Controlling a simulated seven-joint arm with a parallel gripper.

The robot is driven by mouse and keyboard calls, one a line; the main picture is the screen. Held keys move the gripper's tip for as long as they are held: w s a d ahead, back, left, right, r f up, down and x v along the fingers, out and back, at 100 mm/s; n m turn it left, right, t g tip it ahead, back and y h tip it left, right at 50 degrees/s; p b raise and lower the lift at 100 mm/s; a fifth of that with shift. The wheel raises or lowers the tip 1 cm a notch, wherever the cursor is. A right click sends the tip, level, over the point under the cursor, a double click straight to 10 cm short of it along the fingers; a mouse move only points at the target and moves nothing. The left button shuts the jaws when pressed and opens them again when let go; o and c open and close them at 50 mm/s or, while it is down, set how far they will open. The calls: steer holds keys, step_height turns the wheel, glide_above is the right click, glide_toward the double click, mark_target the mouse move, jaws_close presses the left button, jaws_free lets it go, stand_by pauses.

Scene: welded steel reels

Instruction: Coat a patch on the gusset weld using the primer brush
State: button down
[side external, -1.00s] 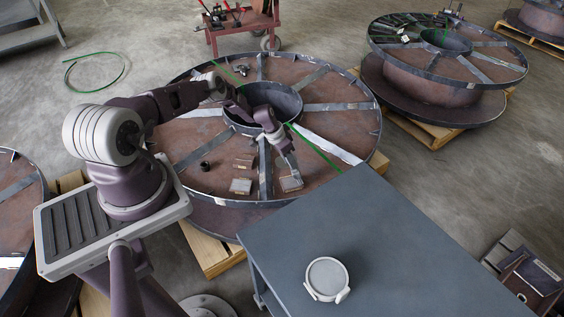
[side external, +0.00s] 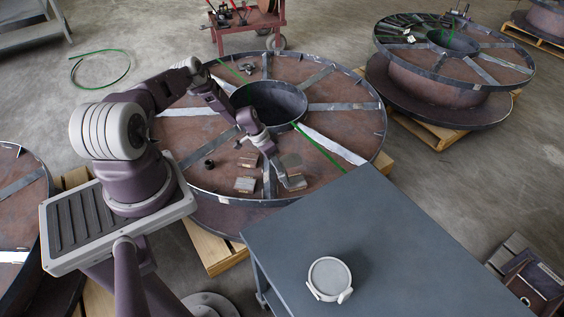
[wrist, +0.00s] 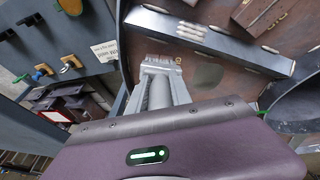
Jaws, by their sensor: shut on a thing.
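My gripper (side external: 284,175) is shut at the front of the reel (side external: 205,125), right of a steel spoke. In the wrist view its fingers (wrist: 160,82) close on the primer brush (wrist: 162,60), a small pale, brownish head beyond the fingertips. The brush head also shows in the side view (side external: 295,183), low over the reel face; I cannot tell whether it touches. A grey patch (wrist: 207,75) lies on the brown face on the hub side of the brush, and shows in the side view (side external: 291,160). I cannot make out which seam is the gusset weld.
The spoke (wrist: 210,36) runs close beside the brush. The raised hub ring (side external: 270,100) stands behind. A grey table (side external: 400,240) with a round white dish is at the front right.

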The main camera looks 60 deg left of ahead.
steer(key=shift+s+a, duration=0.1)
steer(key=shift+s, duration=0.05)
steer(key=shift+r, duration=0.1)
steer(key=shift+r, duration=2.95)
steer(key=shift+r, duration=1.5)
